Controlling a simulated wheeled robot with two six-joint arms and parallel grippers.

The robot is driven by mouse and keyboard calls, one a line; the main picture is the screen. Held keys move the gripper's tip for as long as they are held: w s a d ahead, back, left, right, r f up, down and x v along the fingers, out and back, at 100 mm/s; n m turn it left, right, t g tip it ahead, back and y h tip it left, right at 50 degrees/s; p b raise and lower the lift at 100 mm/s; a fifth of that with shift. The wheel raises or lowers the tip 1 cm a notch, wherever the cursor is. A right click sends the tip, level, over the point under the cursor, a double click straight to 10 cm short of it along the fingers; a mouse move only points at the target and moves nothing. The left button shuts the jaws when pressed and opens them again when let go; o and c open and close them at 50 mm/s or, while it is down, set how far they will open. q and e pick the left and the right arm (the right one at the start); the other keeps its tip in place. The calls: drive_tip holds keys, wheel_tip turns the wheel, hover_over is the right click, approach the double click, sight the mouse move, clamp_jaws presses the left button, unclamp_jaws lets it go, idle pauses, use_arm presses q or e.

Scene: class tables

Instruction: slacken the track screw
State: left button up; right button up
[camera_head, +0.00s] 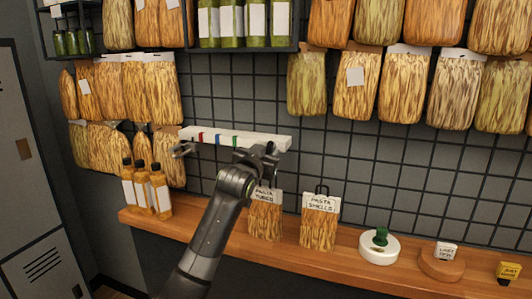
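A white track (258,142) runs along the dark grid wall, with small red, blue and green marks on its front. A small grey hooked piece (182,149) shows at its left end; I cannot tell whether it is the track screw. No screw can be made out clearly. My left gripper (257,157) is at the right half of the track, in front of its lower edge, and hides part of it. Its fingers are dark and small, so whether they touch the track or are shut is unclear. My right gripper is not in view.
A wooden shelf (340,262) runs below, with sauce bottles (143,188), a pasta tubes bag (265,222), a pasta shells bag (319,224) and a white round base with a green knob (380,247). Pasta bags hang above. The wall right of the track is bare.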

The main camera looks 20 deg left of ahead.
use_arm(q)
drive_tip(key=shift+c, duration=0.2)
clamp_jaws()
drive_tip(key=n+p, duration=0.2)
drive_tip(key=n, duration=0.1)
drive_tip(key=shift+r+p, duration=0.15)
drive_tip(key=shift+p, duration=0.2)
drive_tip(key=n+p, duration=0.3)
drive_tip(key=n, duration=0.2)
drive_tip(key=shift+n, duration=0.3)
drive_tip(key=n+p, duration=0.1)
drive_tip(key=n, duration=0.1)
drive_tip(key=shift+n+p, duration=0.3)
drive_tip(key=shift+n, duration=0.1)
drive_tip(key=n+p, duration=0.1)
drive_tip(key=n, duration=0.2)
drive_tip(key=shift+n, duration=0.3)
drive_tip(key=n+p, duration=0.2)
drive_tip(key=n, duration=0.2)
drive_tip(key=shift+n, duration=0.4)
